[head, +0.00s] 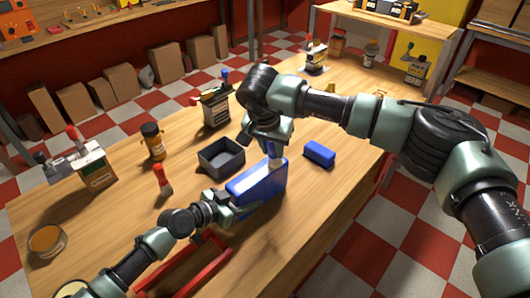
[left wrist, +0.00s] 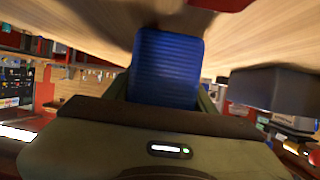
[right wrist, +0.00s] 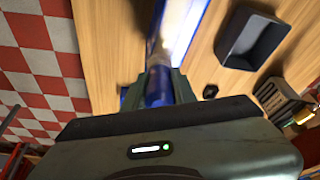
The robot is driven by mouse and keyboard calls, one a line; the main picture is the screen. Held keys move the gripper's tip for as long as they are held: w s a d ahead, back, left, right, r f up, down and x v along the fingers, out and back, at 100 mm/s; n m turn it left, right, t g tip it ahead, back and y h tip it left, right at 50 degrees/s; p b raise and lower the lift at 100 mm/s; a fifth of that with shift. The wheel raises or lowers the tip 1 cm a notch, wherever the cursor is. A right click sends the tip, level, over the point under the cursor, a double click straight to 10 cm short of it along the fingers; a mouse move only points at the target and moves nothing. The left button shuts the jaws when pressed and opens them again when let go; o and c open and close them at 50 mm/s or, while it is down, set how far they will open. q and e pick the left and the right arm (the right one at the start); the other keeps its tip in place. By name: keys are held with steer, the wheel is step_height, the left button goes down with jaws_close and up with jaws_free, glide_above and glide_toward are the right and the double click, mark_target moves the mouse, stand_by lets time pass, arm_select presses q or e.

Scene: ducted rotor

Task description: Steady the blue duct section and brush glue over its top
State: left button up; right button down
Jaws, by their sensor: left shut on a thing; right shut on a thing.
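The blue duct section (head: 262,187) stands on the wooden table in the middle of the head view. My left gripper (head: 226,207) is shut on its near left end; its ribbed blue face fills the left wrist view (left wrist: 168,68) between the fingers. My right gripper (head: 272,143) is above the duct's far end, shut on a brush with a blue handle (right wrist: 158,88). The pale brush head (head: 275,160) is at the duct's top; whether it touches I cannot tell. In the right wrist view the duct's top (right wrist: 185,28) looks pale and shiny.
A dark grey tray (head: 208,166) sits just behind the duct. Another blue block (head: 319,154) lies to the right. A red frame (head: 190,266) is at the near edge.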

steer(key=w+d, duration=0.3)
steer(key=shift+d, duration=0.35)
steer(key=shift+s+a+r, duration=0.1)
steer(key=shift+s+a, duration=1.85)
steer(key=shift+a, duration=0.3)
steer(key=shift+s+a+f, duration=0.1)
steer(key=shift+s+a, duration=1.8)
steer(key=shift+a, duration=0.35)
steer(key=shift+s+a+r, duration=0.1)
steer(key=shift+s+a, duration=1.85)
steer(key=shift+a, duration=0.3)
step_height(320, 180, up, 8)
steer(key=shift+d, duration=0.1)
